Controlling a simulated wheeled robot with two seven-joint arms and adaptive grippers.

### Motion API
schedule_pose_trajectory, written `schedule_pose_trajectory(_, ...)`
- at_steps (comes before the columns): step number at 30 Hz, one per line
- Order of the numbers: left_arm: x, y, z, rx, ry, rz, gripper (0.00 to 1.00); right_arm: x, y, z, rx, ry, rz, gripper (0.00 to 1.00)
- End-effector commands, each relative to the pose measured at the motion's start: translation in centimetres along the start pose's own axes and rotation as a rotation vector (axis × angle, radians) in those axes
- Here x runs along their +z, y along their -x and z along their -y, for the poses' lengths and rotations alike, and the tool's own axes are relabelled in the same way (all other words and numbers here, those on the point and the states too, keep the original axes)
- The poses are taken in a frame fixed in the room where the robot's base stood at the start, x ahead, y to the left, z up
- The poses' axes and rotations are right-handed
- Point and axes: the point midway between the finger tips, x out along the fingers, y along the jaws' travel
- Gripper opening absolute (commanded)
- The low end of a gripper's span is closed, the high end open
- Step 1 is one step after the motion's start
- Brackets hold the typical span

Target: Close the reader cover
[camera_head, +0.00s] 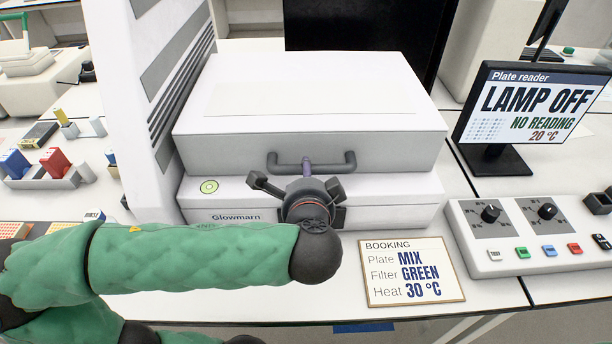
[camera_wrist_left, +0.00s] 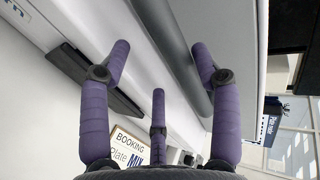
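The white plate reader (camera_head: 235,196), marked Glowmarn, stands mid-table. Its broad cover (camera_head: 220,152) lies low and nearly level over the base; I cannot tell whether it is fully down. A dark grey bar handle (camera_head: 345,166) is on the cover's front. My left gripper (camera_head: 304,180) is in front of the handle, with one purple finger seen at the bar. In the left wrist view my gripper's fingers (camera_wrist_left: 160,65) are spread apart, and the handle bar (camera_wrist_left: 172,45) runs between them; they are not closed on it. My right gripper is not in view.
A monitor (camera_head: 535,105) reads LAMP OFF, NO READING, 20 °C. A control box (camera_head: 530,232) with knobs and coloured buttons stands at right. A booking card (camera_head: 412,271) lies in front of the reader. A tall white unit (camera_head: 125,60) stands close on the left.

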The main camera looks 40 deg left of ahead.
Motion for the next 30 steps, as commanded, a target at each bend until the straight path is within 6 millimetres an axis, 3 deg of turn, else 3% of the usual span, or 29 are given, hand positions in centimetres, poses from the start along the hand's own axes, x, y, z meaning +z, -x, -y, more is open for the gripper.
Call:
schedule_pose_trajectory(20, 0.0, 0.3, 0.3, -0.004, 0.006, -0.003, 0.56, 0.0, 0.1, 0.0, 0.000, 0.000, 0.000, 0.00)
schedule_pose_trajectory(30, -0.1, 3.1, 0.4, -0.006, 0.006, -0.009, 0.56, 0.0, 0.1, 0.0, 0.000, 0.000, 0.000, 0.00)
